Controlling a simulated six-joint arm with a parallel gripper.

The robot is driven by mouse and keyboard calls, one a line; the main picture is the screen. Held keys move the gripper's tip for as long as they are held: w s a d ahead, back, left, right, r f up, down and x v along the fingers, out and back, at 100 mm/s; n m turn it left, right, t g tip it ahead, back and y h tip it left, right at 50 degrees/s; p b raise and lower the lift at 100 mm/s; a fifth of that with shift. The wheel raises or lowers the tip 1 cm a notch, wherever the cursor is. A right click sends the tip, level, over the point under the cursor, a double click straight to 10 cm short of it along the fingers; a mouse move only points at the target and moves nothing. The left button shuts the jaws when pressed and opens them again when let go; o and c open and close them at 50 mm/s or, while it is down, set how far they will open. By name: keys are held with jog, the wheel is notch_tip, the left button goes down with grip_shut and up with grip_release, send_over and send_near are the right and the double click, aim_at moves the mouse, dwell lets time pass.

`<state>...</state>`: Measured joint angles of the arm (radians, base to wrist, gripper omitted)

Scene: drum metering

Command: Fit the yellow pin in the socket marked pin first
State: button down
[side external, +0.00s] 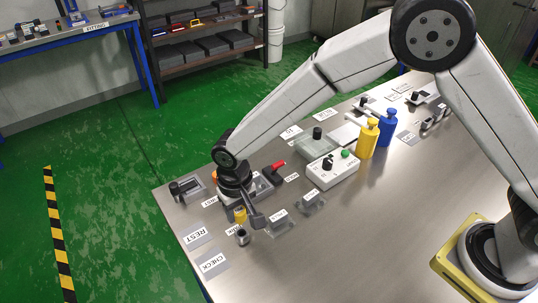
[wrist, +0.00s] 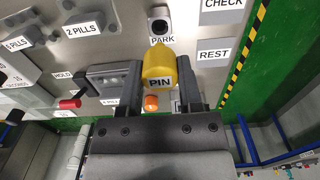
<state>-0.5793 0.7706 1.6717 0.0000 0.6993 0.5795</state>
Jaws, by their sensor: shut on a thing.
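The yellow pin (wrist: 160,62) is between the two dark fingers of my gripper (wrist: 161,82), which is shut on it. In the side view the pin (side external: 240,215) shows under my gripper (side external: 246,211), just above or behind a small metal holder (side external: 242,237). In the wrist view the grey block with a round hole, marked PARK (wrist: 160,22), lies just beyond the pin. The word PIN shows at the pin's near end; I cannot tell whether it is on the pin or on a label. No socket marked pin is clearly visible.
A grey device with an orange knob (wrist: 151,103) and a red-handled lever (side external: 274,169) are close to my gripper. Plates marked REST (side external: 195,236) and CHECK (side external: 213,262) lie flat near the table edge. Yellow (side external: 368,139) and blue (side external: 386,128) bottles stand farther back.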

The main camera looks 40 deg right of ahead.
aim_at(238, 209)
jog(key=shift+r, duration=1.9)
jog(key=shift+w, duration=0.15)
jog(key=w+d, duration=0.2)
jog(key=w, duration=0.9)
jog(key=shift+w+d+f, duration=0.15)
jog(key=shift+d+f, duration=0.2)
jog(key=shift+f, duration=0.05)
jog(key=shift+f, duration=0.1)
jog(key=shift+f, duration=2.75)
jog(key=shift+f, duration=1.7)
jog(key=shift+c, duration=1)
grip_release()
